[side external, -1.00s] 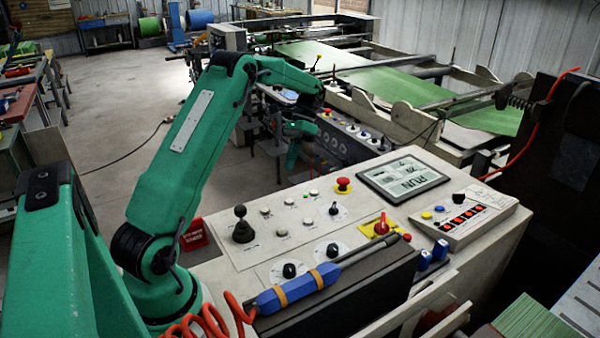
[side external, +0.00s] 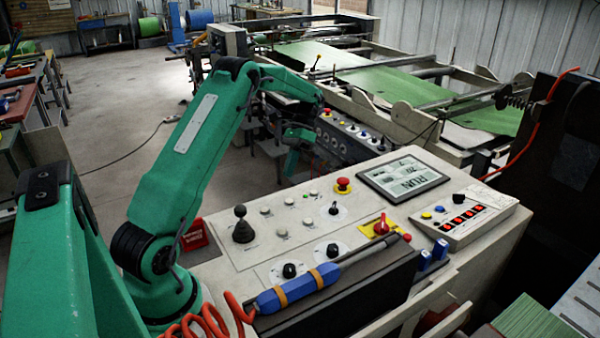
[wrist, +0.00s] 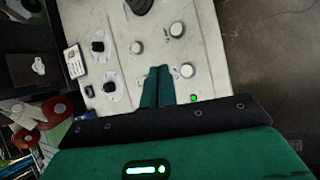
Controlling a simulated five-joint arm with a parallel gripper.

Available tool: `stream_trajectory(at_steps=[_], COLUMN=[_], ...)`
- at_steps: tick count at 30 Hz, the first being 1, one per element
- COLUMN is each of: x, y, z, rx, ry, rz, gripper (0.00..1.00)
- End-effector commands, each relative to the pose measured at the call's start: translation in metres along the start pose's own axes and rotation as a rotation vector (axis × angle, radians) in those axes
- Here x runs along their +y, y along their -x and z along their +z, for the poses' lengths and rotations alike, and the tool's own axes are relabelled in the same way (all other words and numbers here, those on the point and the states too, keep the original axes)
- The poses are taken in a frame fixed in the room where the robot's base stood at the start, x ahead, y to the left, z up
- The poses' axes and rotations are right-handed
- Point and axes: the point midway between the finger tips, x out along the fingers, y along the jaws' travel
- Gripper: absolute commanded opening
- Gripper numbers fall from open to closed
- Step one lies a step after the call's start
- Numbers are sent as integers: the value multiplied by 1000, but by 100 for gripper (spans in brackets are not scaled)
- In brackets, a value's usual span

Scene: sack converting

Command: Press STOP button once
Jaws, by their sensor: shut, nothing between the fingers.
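The console panel (side external: 258,255) carries several round white push buttons, such as one (side external: 308,222) towards the right and another (wrist: 177,28) in the wrist view. The labels are too small to read, so I cannot tell which button is marked STOP. The display (side external: 403,179) reads RUN. My gripper (side external: 291,170) is shut and empty, pointing down near the panel's far edge. In the wrist view its green fingertips (wrist: 159,70) appear over the panel among the white buttons.
A black joystick (side external: 242,226), black knobs (side external: 290,270) and a red rotary switch (side external: 381,225) stand up from the panel. A blue tool (side external: 298,288) with a red coiled hose lies along the front. A green lamp (wrist: 193,97) glows near my fingers.

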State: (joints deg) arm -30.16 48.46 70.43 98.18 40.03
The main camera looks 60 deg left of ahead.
Motion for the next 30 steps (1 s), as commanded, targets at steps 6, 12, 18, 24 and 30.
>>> stream_trajectory(at_steps=[6,12,18,24,30], x=[-8,-16,-23,-26,-27], y=[-19,-36,-48,-54,-55], z=[-10,-20,-27,-31,-32], rx=[-3,-2,-1,-1,0], ry=[0,0,0,0,0], rz=[2,2,1,0,0], gripper=[0,0,0,0,0])
